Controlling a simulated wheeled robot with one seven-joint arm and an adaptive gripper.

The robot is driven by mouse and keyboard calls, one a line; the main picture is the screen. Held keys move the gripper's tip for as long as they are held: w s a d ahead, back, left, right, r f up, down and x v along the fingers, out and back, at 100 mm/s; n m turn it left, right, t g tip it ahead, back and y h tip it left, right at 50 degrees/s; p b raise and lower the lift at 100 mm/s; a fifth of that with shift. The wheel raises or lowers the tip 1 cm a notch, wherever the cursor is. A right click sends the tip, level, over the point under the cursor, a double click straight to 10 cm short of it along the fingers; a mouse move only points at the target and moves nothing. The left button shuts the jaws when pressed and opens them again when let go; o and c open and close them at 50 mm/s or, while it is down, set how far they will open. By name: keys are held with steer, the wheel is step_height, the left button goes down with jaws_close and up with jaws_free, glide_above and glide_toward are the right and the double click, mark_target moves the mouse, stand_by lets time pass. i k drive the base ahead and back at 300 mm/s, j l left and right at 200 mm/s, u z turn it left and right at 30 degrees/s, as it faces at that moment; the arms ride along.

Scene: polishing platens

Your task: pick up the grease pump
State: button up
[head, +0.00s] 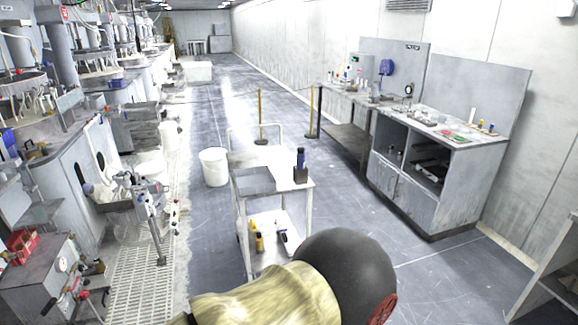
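A small upright item with a dark body and a blue upper part (300,166) stands on the top of a white cart (262,160), near its right edge. It may be the grease pump, but it is too small to be sure. The cart's lower shelf holds yellow bottles (257,241) and a small dark and pale item (283,236). My gripper is not in view. A large dark rounded part and a yellowish part fill the bottom middle and hide the cart's lower right.
A grey workbench (428,204) with small items stands against the right wall. A white bucket (214,167) stands left of the cart. Polishing machines line the left side. Open floor (345,215) lies between cart and bench, and a post (260,117) stands behind the cart.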

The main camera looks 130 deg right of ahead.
mark_target(301, 154)
steer(key=k+l+z, duration=0.1)
steer(key=z, duration=0.35)
steer(key=l+z, duration=0.2)
steer(key=z, duration=0.25)
steer(key=k+l+z, duration=0.1)
steer(key=z, duration=0.35)
steer(key=l+z, duration=0.25)
steer(key=z, duration=0.2)
steer(key=l+z, duration=0.2)
steer(key=z, duration=0.25)
steer(key=i+l+z, duration=0.2)
steer(key=l, duration=0.35)
steer(key=i+l+z, duration=0.2)
steer(key=l, duration=0.3)
steer(key=i+l+z, duration=0.2)
steer(key=l, duration=0.35)
steer(key=i+l+z, duration=0.15)
steer(key=l, duration=0.3)
steer(key=i+l+z, duration=0.2)
steer(key=i+l, duration=0.2)
steer(key=l, duration=0.15)
steer(key=i+l, duration=0.2)
steer(key=l, duration=0.15)
